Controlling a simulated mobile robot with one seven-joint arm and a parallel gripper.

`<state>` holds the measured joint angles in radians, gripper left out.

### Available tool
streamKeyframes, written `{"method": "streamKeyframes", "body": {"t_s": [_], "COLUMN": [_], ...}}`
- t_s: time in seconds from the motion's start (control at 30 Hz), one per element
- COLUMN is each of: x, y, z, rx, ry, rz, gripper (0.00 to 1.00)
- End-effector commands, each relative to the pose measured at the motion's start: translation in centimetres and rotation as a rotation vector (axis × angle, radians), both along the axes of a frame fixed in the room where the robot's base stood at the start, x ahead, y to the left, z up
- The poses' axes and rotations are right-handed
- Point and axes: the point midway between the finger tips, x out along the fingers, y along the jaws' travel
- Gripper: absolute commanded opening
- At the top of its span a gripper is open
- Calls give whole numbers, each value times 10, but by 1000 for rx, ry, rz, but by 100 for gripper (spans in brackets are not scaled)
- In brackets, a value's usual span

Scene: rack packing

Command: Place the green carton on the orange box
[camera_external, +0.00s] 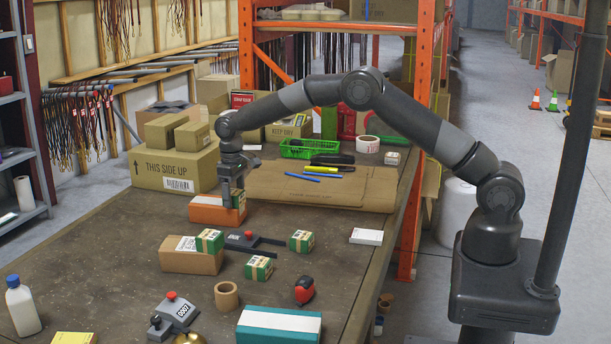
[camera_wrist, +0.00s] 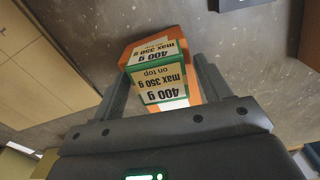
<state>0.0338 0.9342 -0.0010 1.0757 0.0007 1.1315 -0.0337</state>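The green carton (camera_wrist: 163,85), with white labels reading "400 g" and "max 350 g", lies between my fingers in the wrist view. In the external view the carton (camera_external: 241,199) is at the right end of the orange box (camera_external: 207,214), apparently resting on its top. The orange box also shows around the carton in the wrist view (camera_wrist: 194,92). My gripper (camera_external: 230,192) points down over that end of the box. Its fingers (camera_wrist: 163,82) stand on both sides of the carton, with a narrow gap visible on the right, so it looks open.
More green cartons (camera_external: 302,241) stand nearby, one on a brown box (camera_external: 191,259). Large cardboard boxes (camera_external: 175,167) stand behind left.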

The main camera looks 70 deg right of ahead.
Motion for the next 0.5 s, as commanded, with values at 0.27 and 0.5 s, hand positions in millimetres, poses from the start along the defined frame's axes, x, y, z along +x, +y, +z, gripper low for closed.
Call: {"method": "streamKeyframes", "body": {"t_s": [0.27,0.5], "x": [0,1], "y": [0,0], "z": [3,39], "rx": [0,0], "ry": [-1,-4], "rz": [0,0], "gripper": [71,71]}}
